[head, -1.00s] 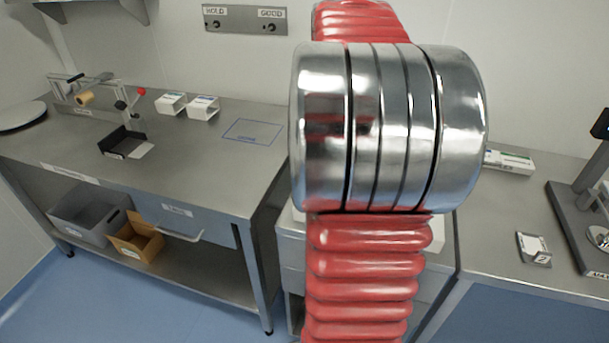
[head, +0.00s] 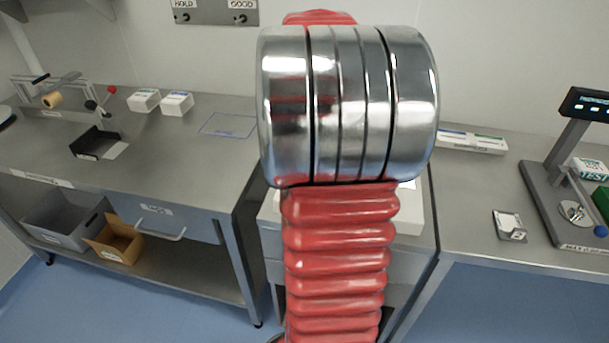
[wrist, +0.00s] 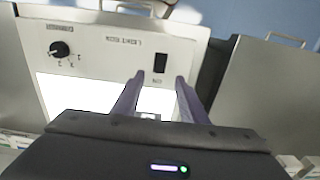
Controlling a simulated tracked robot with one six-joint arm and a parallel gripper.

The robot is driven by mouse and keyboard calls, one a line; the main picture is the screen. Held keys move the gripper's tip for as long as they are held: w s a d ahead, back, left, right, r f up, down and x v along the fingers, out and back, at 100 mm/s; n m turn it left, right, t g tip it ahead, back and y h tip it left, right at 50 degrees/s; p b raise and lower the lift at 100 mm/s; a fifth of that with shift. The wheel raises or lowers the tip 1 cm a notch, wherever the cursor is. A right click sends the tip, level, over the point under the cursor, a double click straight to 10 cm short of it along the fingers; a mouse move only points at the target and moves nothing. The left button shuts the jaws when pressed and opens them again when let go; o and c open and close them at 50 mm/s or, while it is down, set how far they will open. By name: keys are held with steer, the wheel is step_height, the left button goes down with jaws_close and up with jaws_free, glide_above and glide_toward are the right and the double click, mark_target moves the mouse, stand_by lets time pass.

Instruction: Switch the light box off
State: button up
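In the wrist view, the light box (wrist: 108,48) has a pale control panel with upside-down lettering. Its white lit surface (wrist: 160,101) glows bright. A black switch (wrist: 160,62) sits on the panel beside a small label, and a round black knob (wrist: 60,49) is to its left. My gripper (wrist: 159,76) is open and empty. Its two purple-grey fingers are apart, with the tips to either side of the switch in the picture; I cannot tell whether they touch the panel. In the head view, my arm hides most of the area behind it, including my gripper.
In the head view, a steel bench (head: 180,165) on the left holds white boxes (head: 177,103) and a black tray (head: 97,143). The right bench (head: 465,215) holds a stand with a display (head: 590,104) and a small card holder (head: 509,225).

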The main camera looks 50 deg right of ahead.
step_height(320, 180, down, 7)
steer(key=shift+r, duration=0.15)
stand_by(0.4)
jaws_close()
